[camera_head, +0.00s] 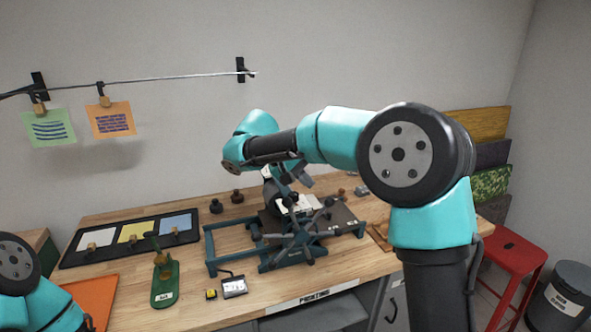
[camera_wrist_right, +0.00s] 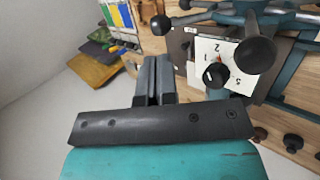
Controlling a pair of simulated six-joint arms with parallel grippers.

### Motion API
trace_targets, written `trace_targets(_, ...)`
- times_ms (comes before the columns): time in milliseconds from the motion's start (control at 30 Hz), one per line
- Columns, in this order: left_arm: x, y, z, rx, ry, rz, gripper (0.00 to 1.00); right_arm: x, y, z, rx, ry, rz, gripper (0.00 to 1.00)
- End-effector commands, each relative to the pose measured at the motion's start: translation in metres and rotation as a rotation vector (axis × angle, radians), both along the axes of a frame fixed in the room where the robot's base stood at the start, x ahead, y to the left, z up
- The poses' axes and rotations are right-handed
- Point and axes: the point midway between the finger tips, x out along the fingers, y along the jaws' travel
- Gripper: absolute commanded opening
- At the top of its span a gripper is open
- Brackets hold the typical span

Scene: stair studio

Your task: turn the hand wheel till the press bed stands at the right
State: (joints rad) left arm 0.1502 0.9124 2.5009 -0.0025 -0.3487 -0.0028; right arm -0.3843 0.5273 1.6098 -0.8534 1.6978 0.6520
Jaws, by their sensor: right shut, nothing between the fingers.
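The teal press (camera_head: 222,262) stands in the middle of the wooden table. Its hand wheel (camera_head: 298,240), with several spokes, faces me at the front; its black-knobbed spokes also show in the right wrist view (camera_wrist_right: 257,52). The dark press bed (camera_head: 343,217) lies toward the right of the frame, partly hidden behind the wheel and my arm. My right gripper (camera_head: 302,178) is above and behind the wheel. In the right wrist view its fingers (camera_wrist_right: 152,72) are shut and empty, apart from the wheel. My left arm shows at the lower left; its gripper is out of view.
Dark knobs (camera_head: 237,196) stand behind the press. A red stool (camera_head: 508,255) is at right.

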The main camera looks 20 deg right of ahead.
Motion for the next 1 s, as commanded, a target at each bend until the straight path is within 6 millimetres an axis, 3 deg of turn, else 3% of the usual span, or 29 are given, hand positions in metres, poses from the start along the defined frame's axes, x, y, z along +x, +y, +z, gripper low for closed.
trace_targets(200,0.000,0.000,0.000,0.000,0.000,0.000,0.43,-0.006,-0.025,-0.027,0.000,0.001,-0.002,0.00)
trace_targets(400,0.000,0.000,0.000,0.000,0.000,0.000,0.43,-0.008,-0.037,-0.042,0.001,0.000,-0.002,0.00)
trace_targets(1000,0.000,0.000,0.000,0.000,0.000,0.000,0.43,-0.008,-0.041,-0.046,0.017,-0.001,-0.001,0.00)
